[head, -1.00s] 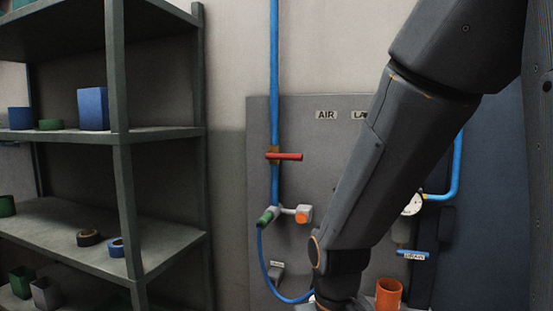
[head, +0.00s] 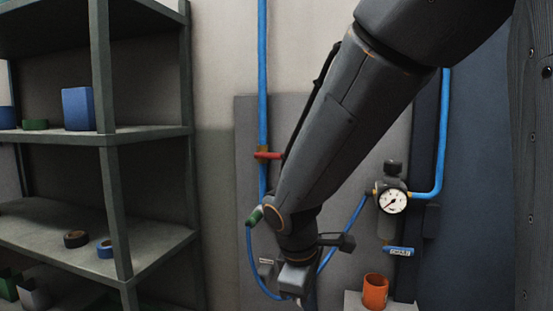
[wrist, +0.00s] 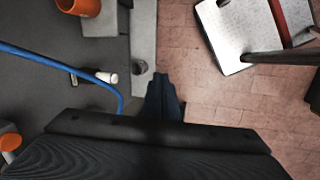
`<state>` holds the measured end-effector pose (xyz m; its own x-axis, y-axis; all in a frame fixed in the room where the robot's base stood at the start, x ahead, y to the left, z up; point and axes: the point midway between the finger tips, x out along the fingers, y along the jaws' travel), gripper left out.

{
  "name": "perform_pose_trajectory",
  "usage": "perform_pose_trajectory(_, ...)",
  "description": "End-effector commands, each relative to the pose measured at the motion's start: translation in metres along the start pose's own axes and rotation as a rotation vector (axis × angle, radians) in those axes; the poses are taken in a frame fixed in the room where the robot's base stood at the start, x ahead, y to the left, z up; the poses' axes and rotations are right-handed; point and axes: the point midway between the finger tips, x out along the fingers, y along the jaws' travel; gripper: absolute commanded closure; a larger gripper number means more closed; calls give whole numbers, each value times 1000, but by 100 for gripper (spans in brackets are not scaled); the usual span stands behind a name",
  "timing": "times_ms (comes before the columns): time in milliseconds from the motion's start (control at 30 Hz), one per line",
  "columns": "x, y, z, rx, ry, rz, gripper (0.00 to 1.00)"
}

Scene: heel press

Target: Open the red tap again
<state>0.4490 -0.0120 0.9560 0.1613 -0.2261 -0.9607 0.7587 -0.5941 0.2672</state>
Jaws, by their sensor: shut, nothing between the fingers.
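The red tap (head: 268,155) is on the vertical blue pipe (head: 263,80) at the grey wall panel. Its red handle lies level, across the pipe, with its right end close to my arm in the picture. My gripper hangs low in front of the panel in the head view, below the tap, with its fingertips hard to make out there. In the wrist view my gripper (wrist: 163,88) is shut and empty, its fingers over the edge between the grey surface and the floor. It is apart from the tap, which I cannot make out in the wrist view.
A pressure gauge (head: 392,201), a blue drain lever (head: 398,250) and an orange cup (head: 375,291) are at the right. A green-ended fitting (head: 254,216) and blue hose lie below the tap. Shelving (head: 115,200) stands left. A white-topped object (wrist: 245,40) stands on the tiled floor.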

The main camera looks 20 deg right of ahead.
Motion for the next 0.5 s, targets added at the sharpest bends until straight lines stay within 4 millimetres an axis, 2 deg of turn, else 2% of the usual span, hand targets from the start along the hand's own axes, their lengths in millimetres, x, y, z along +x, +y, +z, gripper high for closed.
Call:
perform_pose_trajectory(33, -19, 18, -11, -161, -4, 65, 100)
perform_pose_trajectory(100, -42, 44, -25, -388, -28, 157, 100)
perform_pose_trajectory(167, -64, 65, -38, -577, -60, 237, 100)
perform_pose_trajectory(300, -122, 112, -72, -980, -172, 425, 100)
perform_pose_trajectory(500, -199, 154, -111, -1370, -367, 628, 100)
